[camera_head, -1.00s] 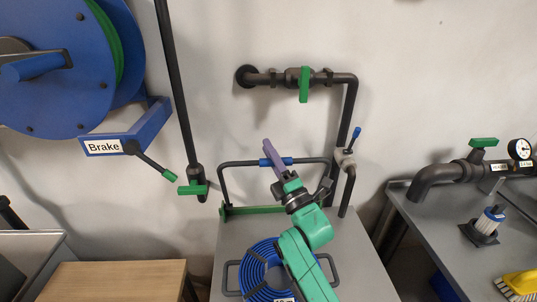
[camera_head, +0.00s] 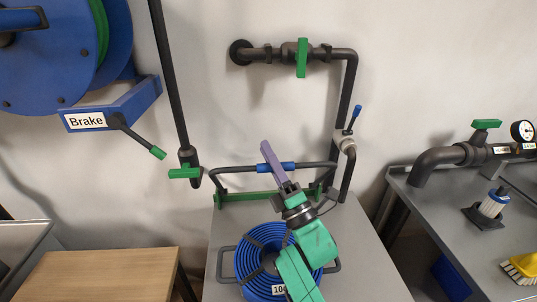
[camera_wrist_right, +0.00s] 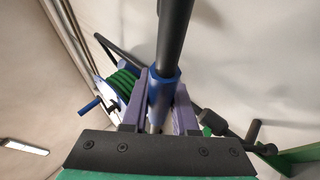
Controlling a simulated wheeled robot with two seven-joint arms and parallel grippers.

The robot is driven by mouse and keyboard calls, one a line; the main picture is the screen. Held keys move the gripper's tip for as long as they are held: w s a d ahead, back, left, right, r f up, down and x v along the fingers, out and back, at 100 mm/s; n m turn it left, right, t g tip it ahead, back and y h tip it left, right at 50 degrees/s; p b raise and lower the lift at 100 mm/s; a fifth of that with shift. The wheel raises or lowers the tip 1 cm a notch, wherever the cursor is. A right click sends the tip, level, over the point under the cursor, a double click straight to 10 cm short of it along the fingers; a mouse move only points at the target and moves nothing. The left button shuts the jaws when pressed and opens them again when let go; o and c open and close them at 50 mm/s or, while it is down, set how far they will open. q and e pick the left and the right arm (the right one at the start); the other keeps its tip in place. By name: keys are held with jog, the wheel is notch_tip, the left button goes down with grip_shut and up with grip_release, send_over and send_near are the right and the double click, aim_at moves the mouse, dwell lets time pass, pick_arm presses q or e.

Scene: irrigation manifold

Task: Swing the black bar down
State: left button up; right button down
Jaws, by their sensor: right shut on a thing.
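The black bar (camera_head: 236,169) is a U-shaped bar with a blue sleeve (camera_head: 288,167) in its middle. Its ends come down to a green strip (camera_head: 245,197) at the back of the grey bench. My right gripper (camera_head: 268,156), with purple fingers, is shut on the blue sleeve. In the right wrist view the bar (camera_wrist_right: 175,35) runs up between the fingers, and the sleeve (camera_wrist_right: 163,90) sits between them. The bar leans out from the wall, above the strip. My left gripper is not in view.
A blue hose coil (camera_head: 248,262) lies on the grey bench (camera_head: 365,265) below my right arm. A pipe with a green-handled valve (camera_head: 302,58) is on the wall above. A blue-tipped lever (camera_head: 355,117) stands right of the bar. A brake lever (camera_head: 140,142) is at the left.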

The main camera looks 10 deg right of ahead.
jog(key=c, duration=0.7)
grip_release()
jog(key=shift+s+r, duration=0.15)
jog(key=shift+r, duration=0.05)
jog(key=shift+f, duration=0.1)
jog(key=b+v, duration=0.3)
jog(key=v, duration=1.1)
jog(key=shift+s+d+f+b, duration=0.1)
jog(key=shift+s+d+b, duration=0.1)
jog(key=shift+b, duration=0.1)
